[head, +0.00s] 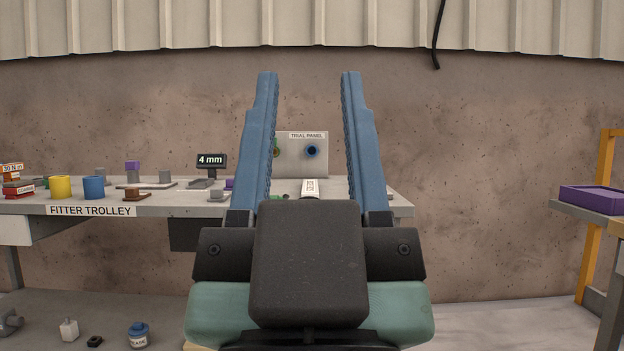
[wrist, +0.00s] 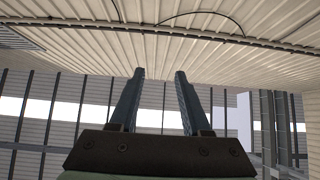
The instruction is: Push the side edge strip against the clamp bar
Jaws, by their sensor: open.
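My gripper (head: 309,75) is raised in front of the head camera, its two blue fingers apart with nothing between them. In the wrist view my gripper (wrist: 160,72) is also open and empty, against the ribbed roof and wall. The fingers stand in front of the bench labelled FITTER TROLLEY (head: 92,211), well nearer the camera. I cannot pick out the side edge strip or the clamp bar in either view. My gripper hides part of the bench top.
The bench carries a yellow cup (head: 61,187), a blue cup (head: 94,188), small grey fixtures, a 4 mm display (head: 211,161) and an upright trial panel (head: 292,157). A purple tray (head: 594,199) sits on the right-hand bench. Small items, including a blue-capped jar (head: 138,335), stand lower left.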

